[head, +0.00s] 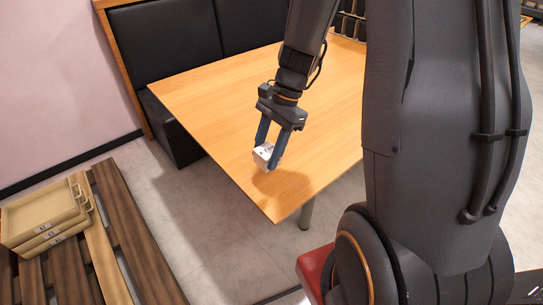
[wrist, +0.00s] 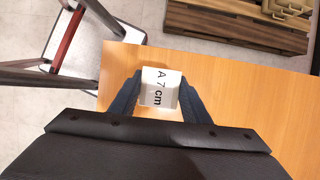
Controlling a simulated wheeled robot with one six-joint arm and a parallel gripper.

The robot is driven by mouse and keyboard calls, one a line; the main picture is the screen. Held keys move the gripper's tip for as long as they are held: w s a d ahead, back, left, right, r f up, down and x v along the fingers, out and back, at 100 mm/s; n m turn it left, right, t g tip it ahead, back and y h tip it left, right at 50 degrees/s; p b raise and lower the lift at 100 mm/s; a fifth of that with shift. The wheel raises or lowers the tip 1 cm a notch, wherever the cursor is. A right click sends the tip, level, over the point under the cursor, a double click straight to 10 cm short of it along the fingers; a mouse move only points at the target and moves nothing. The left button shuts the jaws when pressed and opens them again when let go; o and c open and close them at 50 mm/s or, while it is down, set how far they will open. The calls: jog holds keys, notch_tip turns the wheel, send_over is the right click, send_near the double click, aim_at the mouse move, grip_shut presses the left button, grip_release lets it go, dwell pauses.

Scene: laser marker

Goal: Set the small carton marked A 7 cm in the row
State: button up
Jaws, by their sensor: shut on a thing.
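A small white carton (wrist: 160,86) is between my gripper's two fingers in the wrist view. Its upper face reads "A 7 cm". In the head view the same carton (head: 265,155) is held at the fingertips, above the near corner of the wooden table. My gripper (head: 268,158) is shut on it, and the fingers press on two sides. A shadow lies on the table below the carton; the height of the gap is hard to tell. No row of cartons shows in either view.
The wooden table (head: 200,90) is otherwise bare where visible. A black bench (head: 165,45) stands behind it. Stacked tan trays (head: 45,215) rest on a dark slatted pallet (head: 120,215) at the left. A red seat (head: 315,268) is near the table's front edge.

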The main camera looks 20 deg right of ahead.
jog(key=shift+f, duration=2.85)
jog(key=o, duration=1.1)
jog(key=shift+f, duration=0.15)
jog(key=v, duration=1.2)
jog(key=s+a+n+h, duration=0.1)
jog(key=s+n, duration=0.2)
jog(key=n, duration=0.1)
jog(key=s+a+n+t+h, duration=0.1)
jog(key=s+a+n, duration=0.1)
jog(key=s+n, duration=0.2)
jog(key=s+a+n+h, duration=0.1)
jog(key=s+n+h, duration=0.1)
jog(key=n, duration=0.4)
jog(key=shift+s+a+f+t, duration=0.1)
jog(key=shift+s+t, duration=0.05)
jog(key=shift+s, duration=0.3)
jog(key=shift+s+a+t, duration=0.1)
jog(key=shift+s+t, duration=0.05)
jog(key=shift+s, duration=0.3)
